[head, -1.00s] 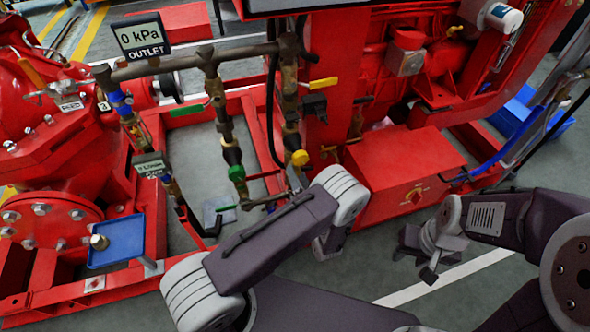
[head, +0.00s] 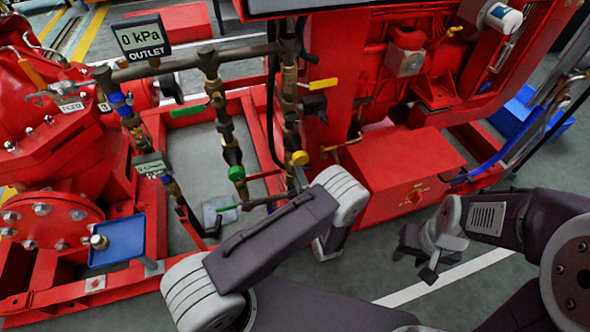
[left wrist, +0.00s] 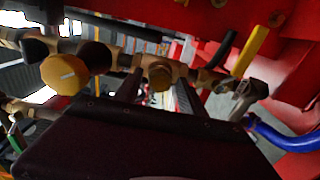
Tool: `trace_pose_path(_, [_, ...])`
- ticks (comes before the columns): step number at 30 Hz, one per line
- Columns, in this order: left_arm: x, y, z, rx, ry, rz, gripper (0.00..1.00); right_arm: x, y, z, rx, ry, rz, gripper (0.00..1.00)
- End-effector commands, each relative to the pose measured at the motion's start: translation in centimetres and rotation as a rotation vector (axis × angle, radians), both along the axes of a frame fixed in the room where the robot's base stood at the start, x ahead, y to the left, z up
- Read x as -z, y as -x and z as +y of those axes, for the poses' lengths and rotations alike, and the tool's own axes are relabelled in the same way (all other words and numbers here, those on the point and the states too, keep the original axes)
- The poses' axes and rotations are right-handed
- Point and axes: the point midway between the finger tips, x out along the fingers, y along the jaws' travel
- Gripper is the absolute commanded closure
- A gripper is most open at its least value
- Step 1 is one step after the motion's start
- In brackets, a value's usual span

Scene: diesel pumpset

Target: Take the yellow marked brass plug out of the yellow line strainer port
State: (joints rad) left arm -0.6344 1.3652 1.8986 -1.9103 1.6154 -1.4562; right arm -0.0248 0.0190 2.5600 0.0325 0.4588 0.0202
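The yellow-marked line has a round yellow cap (head: 299,158), which is also at the left in the left wrist view (left wrist: 63,73). A brass hex plug (left wrist: 160,75) shows on the brass fitting right of that cap. My left gripper (left wrist: 160,88) has its two dark fingers apart, one on each side of this plug. A narrow gap seems to show beside it, and contact cannot be made out. In the head view my left forearm and wrist mostly hide that gripper. My right gripper (head: 418,260) is empty, with its fingers apart, at the right over the floor.
The green-marked line (head: 236,173) stands just left of the yellow one. A blue tray (head: 122,243) at the left holds a small brass piece (head: 98,242). A yellow lever (head: 323,84) and a red box (head: 402,170) are close on the right. Grey floor is open at lower right.

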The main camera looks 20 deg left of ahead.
Motion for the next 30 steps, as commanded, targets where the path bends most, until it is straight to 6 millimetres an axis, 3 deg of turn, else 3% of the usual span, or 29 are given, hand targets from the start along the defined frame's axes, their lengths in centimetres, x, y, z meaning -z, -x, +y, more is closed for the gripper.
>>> trace_pose_path(1, [0.01,0.00,0.00,0.000,0.000,0.000,0.66,0.01,0.00,0.00,0.000,0.000,0.000,0.60])
trace_pose_path(5, [0.01,0.01,0.01,0.000,0.000,0.000,1.00,0.01,0.00,0.00,0.000,0.000,0.000,0.60])
trace_pose_path(22, [0.01,0.06,-0.02,0.000,0.018,-0.012,1.00,-0.25,0.00,0.00,0.000,0.000,0.000,0.60])
trace_pose_path(30, [0.00,0.05,-0.02,0.003,0.596,-0.403,1.00,-0.25,0.00,0.00,0.000,0.000,0.000,0.60])
